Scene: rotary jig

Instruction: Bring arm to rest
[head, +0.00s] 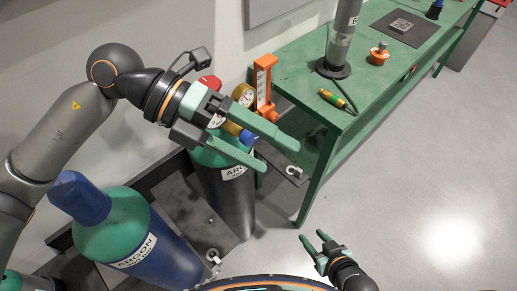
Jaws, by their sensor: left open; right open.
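My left arm reaches in from the left, and its gripper (279,153) is open and empty. Its green fingers point right and slightly down, above a gas cylinder with a green shoulder (232,197). The gripper hides part of the cylinder's top, where a blue part, a round gauge (243,95) and a red cap (211,82) show. My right gripper (312,238) is low in the picture, right of the middle. It is open and empty, over the grey floor, and apart from other things.
A green workbench (300,62) stands at the upper right, with a grey post (342,40), an orange knob part (379,54) and a small green-yellow part (338,101). A blue-capped argon cylinder (128,236) leans at lower left. The floor (420,190) at right is clear.

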